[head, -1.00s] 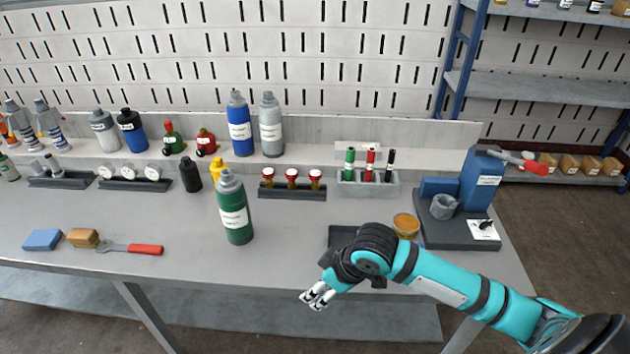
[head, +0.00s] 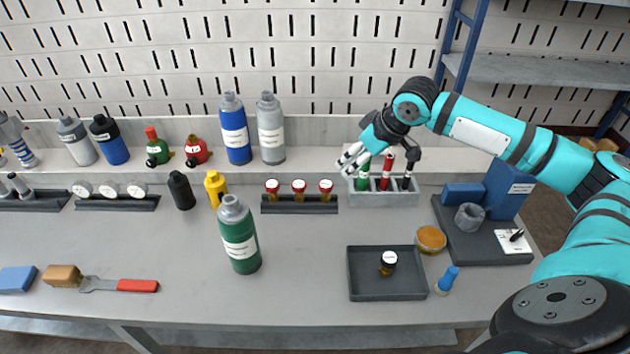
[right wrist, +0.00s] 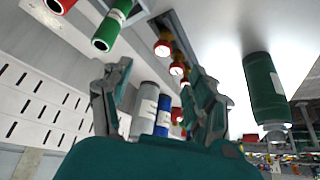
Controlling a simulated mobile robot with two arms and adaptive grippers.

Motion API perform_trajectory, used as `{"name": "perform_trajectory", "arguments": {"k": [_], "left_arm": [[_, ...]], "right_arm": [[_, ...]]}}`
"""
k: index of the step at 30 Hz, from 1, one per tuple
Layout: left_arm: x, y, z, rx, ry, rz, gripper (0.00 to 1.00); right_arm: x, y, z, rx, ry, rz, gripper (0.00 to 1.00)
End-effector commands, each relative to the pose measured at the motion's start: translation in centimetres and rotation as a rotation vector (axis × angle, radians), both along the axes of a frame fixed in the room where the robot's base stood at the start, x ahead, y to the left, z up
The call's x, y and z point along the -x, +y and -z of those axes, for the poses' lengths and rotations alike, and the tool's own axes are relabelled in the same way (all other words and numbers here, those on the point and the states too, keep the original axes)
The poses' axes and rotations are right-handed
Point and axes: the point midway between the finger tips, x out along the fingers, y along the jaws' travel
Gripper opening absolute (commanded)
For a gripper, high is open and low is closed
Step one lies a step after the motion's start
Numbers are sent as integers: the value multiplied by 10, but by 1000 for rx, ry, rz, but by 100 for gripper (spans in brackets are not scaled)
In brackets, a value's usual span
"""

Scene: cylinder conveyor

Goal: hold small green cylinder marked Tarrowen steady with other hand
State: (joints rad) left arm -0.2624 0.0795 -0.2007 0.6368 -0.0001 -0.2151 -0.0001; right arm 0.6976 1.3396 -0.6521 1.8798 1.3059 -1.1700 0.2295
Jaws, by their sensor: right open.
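The small green cylinder (head: 239,236) with a white label stands upright on the front middle of the bench. Its label text is too small to read. It also shows in the right wrist view (right wrist: 263,88), at the right side. My right gripper (head: 346,166) is open and empty, raised at the back of the bench beside the marker holder, well to the right of and behind the green cylinder. Its two fingers show spread in the right wrist view (right wrist: 160,92), with nothing between them. My left gripper is in neither view.
Blue (head: 235,130) and grey (head: 270,130) cylinders stand on the back ledge. The bench between cylinder and tray is clear.

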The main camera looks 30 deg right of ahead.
Motion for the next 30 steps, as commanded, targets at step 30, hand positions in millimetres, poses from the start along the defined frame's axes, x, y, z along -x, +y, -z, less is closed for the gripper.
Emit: {"name": "perform_trajectory", "arguments": {"k": [30], "left_arm": [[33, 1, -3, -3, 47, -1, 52]], "right_arm": [[-73, 25, 135, -1, 1, -2, 59]]}}
